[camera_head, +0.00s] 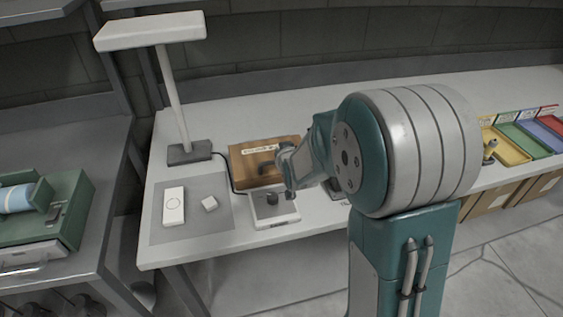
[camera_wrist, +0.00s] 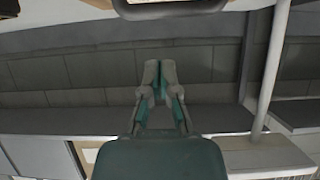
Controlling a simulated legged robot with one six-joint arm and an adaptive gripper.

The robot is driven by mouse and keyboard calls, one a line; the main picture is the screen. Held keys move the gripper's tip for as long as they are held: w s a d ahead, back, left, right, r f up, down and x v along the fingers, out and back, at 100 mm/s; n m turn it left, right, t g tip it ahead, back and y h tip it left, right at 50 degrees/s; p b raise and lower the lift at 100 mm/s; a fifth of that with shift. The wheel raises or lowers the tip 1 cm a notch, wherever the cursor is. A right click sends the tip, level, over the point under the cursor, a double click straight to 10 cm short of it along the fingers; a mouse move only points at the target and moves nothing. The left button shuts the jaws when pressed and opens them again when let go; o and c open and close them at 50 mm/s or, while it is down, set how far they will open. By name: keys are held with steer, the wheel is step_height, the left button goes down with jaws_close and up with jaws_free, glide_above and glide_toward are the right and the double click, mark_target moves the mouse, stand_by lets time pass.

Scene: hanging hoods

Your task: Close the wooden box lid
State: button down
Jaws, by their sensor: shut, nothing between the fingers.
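The brown wooden box (camera_head: 250,171) stands on the white table, at the back behind a small flat device. A pale label (camera_head: 259,149) shows on its upper face. My gripper (camera_head: 289,188) is at the box's front right and covers part of it in the head view. I cannot tell whether it touches the box or how far the lid is raised. In the wrist view my gripper (camera_wrist: 160,68) has its two fingertips together, shut and empty, against the grey wall. The box is not clearly seen there.
A desk lamp (camera_head: 187,151) stands left of the box. Coloured trays (camera_head: 522,139) are far right.

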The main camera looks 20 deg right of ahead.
steer(key=s+f, duration=0.1)
steer(key=s, duration=0.1)
steer(key=s+f, duration=0.2)
steer(key=s, duration=0.1)
steer(key=s+f, duration=0.2)
steer(key=s, duration=0.1)
steer(key=shift+s+r, duration=0.15)
steer(key=shift+r, duration=0.2)
steer(key=s+r+g, duration=0.3)
steer(key=s+r, duration=0.5)
steer(key=s, duration=0.4)
steer(key=s+r+g, duration=0.4)
steer(key=s+r, duration=0.3)
steer(key=s, duration=0.5)
steer(key=shift+a+r, duration=0.35)
steer(key=shift+a, duration=0.1)
